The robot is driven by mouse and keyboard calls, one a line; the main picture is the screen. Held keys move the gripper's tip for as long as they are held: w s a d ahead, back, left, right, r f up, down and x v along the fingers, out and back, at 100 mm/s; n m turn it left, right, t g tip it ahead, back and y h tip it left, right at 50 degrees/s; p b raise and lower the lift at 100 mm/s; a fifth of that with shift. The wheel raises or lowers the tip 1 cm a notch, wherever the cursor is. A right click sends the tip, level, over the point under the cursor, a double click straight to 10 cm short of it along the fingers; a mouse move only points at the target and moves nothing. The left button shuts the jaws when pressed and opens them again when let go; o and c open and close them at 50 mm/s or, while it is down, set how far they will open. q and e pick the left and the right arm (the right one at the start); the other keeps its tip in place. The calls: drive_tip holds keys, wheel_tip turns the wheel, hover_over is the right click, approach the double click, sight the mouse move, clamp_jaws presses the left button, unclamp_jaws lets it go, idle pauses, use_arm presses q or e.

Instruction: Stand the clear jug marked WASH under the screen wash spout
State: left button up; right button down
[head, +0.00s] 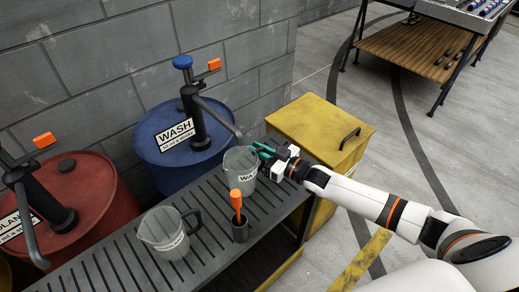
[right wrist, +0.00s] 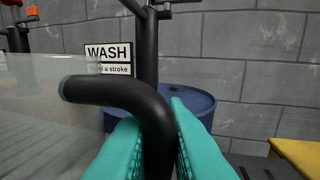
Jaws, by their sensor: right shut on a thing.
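The clear jug marked WASH (head: 240,165) is upright at the far right part of the slatted bench, close to the end of the spout (head: 222,118) of the blue WASH drum (head: 165,135). My right gripper (head: 268,152) is shut on the jug's dark handle, which shows between the teal fingers in the right wrist view (right wrist: 158,125). The jug's clear wall (right wrist: 50,95) is to the left there. Whether its base touches the bench is hard to tell. My left gripper is not in view.
A second clear jug (head: 165,230) with a dark handle stands on the slatted bench (head: 110,262). An orange-handled tool sits in a dark cup (head: 240,230) in front of the WASH jug. A red drum (head: 90,190) is at left, a yellow cabinet (head: 315,120) at right.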

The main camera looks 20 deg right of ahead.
drive_tip(key=shift+f, duration=0.2)
drive_tip(key=c, duration=1.5)
unclamp_jaws()
drive_tip(key=shift+o, duration=0.2)
drive_tip(key=shift+r, duration=0.1)
drive_tip(key=shift+r, duration=0.2)
drive_tip(key=v, duration=1.2)
drive_tip(key=shift+f, duration=0.1)
drive_tip(key=shift+s, duration=0.1)
